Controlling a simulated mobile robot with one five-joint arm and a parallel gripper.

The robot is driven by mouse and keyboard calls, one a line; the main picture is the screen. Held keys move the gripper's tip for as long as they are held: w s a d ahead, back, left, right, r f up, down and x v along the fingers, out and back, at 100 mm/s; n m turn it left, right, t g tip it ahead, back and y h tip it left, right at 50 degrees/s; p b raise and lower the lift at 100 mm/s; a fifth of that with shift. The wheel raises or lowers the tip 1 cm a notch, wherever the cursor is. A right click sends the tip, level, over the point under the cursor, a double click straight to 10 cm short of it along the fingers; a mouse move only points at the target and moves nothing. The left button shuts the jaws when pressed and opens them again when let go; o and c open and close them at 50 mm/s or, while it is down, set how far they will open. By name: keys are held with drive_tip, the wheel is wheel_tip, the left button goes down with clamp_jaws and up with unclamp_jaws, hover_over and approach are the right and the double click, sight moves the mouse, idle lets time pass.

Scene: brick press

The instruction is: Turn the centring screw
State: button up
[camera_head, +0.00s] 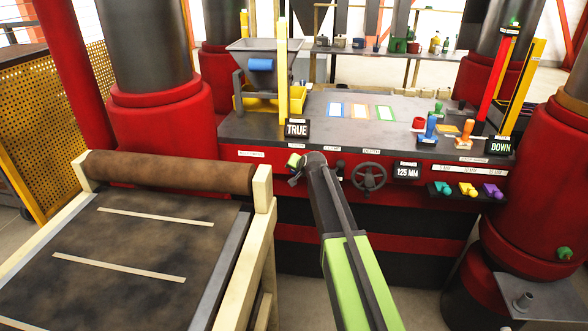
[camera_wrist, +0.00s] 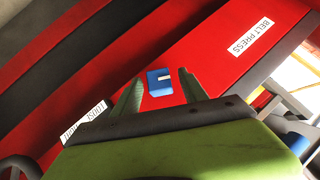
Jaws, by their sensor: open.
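In the wrist view a blue knob (camera_wrist: 157,87) with a white mark sits on the red front panel; it looks like the centring screw. My gripper (camera_wrist: 160,92) is open, with one finger on each side of the knob. I cannot tell whether the fingers touch it.
Coloured levers (camera_head: 467,189) stick out further right. A belt conveyor (camera_head: 145,245) stands at left. A BELT PRESS label (camera_wrist: 250,37) shows on the panel in the wrist view.

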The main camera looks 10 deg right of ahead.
drive_tip(key=p+v, duration=0.9)
drive_tip(key=v, duration=0.7)
drive_tip(key=s+a+f+n+g, duration=0.1)
drive_tip(key=s+a+f+g, duration=0.15)
drive_tip(key=s, duration=0.35)
drive_tip(key=s+a+f+n+g, duration=0.1)
drive_tip(key=s+a+f+n, duration=0.15)
drive_tip(key=s, duration=0.25)
drive_tip(key=s+d+f+n+g, duration=0.1)
drive_tip(key=s+f+g, duration=0.1)
drive_tip(key=s, duration=0.6)
drive_tip(key=s+d+f+n+g+h, duration=0.1)
drive_tip(key=s+g, duration=0.3)
drive_tip(key=s, duration=0.5)
drive_tip(key=shift+f+n+g+h, duration=0.3)
drive_tip(key=shift+f+n+g, duration=0.05)
drive_tip(key=shift+f, duration=0.25)
drive_tip(key=shift+d, duration=0.1)
